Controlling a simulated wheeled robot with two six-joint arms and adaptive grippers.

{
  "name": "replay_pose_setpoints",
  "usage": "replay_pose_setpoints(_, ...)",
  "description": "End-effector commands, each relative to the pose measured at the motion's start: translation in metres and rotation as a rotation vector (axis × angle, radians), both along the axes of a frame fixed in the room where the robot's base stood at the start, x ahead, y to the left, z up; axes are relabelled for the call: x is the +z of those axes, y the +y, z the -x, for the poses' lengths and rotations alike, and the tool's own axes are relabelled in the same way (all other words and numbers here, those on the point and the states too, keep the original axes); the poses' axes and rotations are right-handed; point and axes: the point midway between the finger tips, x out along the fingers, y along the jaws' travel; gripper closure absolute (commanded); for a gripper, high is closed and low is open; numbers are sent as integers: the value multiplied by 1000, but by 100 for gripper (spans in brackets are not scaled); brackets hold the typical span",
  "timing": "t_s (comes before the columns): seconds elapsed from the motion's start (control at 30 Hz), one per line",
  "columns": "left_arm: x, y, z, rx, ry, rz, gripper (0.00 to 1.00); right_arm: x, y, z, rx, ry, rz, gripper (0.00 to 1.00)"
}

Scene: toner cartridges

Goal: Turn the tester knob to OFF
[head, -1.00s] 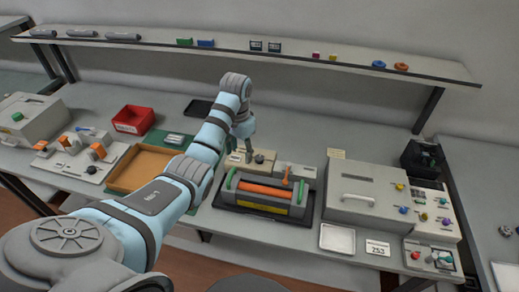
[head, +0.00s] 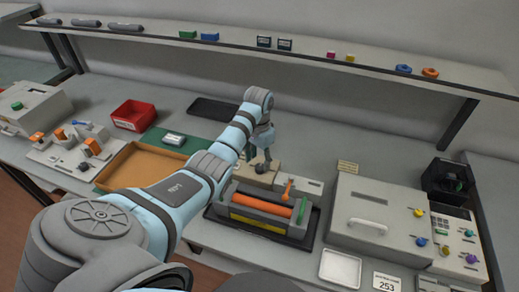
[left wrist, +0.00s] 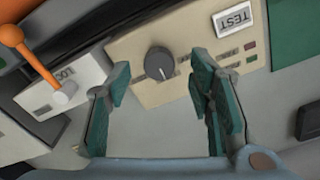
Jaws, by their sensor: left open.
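The tester is a beige box (left wrist: 190,60) with a TEST label and small red and green marks. Its round dark grey knob (left wrist: 159,63) has a pale pointer line, and small labels stand around it, too blurred to read. My left gripper (left wrist: 160,82) is open, with its green-padded fingers on either side of the knob in the picture and nothing between them. Whether they touch the knob cannot be told. In the head view my left gripper (head: 265,163) is just above the tester (head: 245,177), partly covering it. My right gripper is out of view.
An orange lever (left wrist: 22,50) on a grey block stands beside the tester. A cradle with an orange roller (head: 262,209) is in front of it. A grey box with a handle (head: 385,215) is to the right. A cardboard-coloured tray (head: 140,170) and red bin (head: 133,115) are left.

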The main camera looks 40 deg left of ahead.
Motion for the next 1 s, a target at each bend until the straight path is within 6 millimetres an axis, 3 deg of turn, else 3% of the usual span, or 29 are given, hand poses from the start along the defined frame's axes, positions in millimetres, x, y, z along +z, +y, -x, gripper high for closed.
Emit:
replay_pose_setpoints(0.13,-24,-1,0,-2,2,1,52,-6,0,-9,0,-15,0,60)
replay_pose_setpoints(0.43,-28,-1,-1,-4,0,0,52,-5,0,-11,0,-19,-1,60)
replay_pose_setpoints(0.73,-27,-2,-1,-4,0,0,98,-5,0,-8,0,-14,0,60)
replay_pose_setpoints(1.0,-26,-2,-2,12,-1,1,100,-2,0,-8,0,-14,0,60)
